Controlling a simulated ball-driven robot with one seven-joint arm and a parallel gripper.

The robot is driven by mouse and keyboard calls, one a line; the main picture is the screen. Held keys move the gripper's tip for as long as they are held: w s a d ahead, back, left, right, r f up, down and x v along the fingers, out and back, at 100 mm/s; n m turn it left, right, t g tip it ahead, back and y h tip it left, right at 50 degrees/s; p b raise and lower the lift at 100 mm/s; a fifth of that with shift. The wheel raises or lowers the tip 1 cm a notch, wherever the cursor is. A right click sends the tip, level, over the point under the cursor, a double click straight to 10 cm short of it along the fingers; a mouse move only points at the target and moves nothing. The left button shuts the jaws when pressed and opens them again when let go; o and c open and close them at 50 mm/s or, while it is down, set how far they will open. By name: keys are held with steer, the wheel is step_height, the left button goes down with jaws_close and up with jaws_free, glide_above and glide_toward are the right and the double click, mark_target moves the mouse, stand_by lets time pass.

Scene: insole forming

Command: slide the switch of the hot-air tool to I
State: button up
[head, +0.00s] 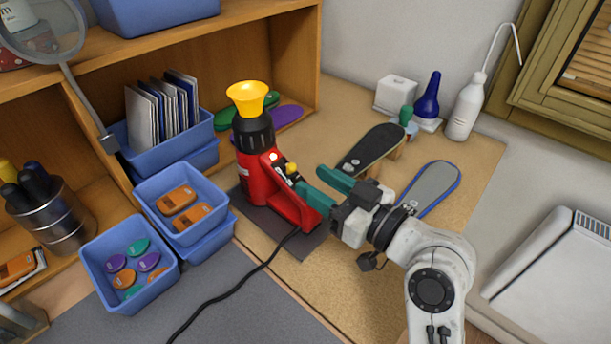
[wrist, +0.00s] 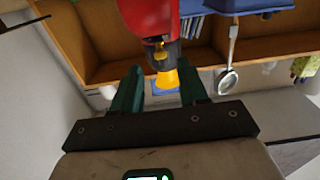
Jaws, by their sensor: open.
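The hot-air tool (head: 258,182) is red with a black collar and a yellow funnel nozzle (head: 247,95). It stands upright on a dark pad. A small yellow knob (head: 290,169), apparently the switch, sits on its side panel below a pale round spot. Its I and O marks are too small to read. My gripper (head: 311,184) has green fingers, open, just right of the tool and close to the knob. In the wrist view my gripper (wrist: 161,67) is open and empty, with the red tool body (wrist: 148,14) ahead. I cannot tell whether a finger touches the tool.
A black cable (head: 240,270) runs from the tool across the grey mat. Blue bins (head: 131,264) stand to the left. A dark insole (head: 372,148) and a grey one (head: 432,188) lie behind my gripper. A white bottle (head: 465,108) stands at the back.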

steer(key=v, duration=0.6)
steer(key=shift+s+d+b, duration=0.2)
steer(key=shift+d+b, duration=0.1)
steer(key=shift+b, duration=0.1)
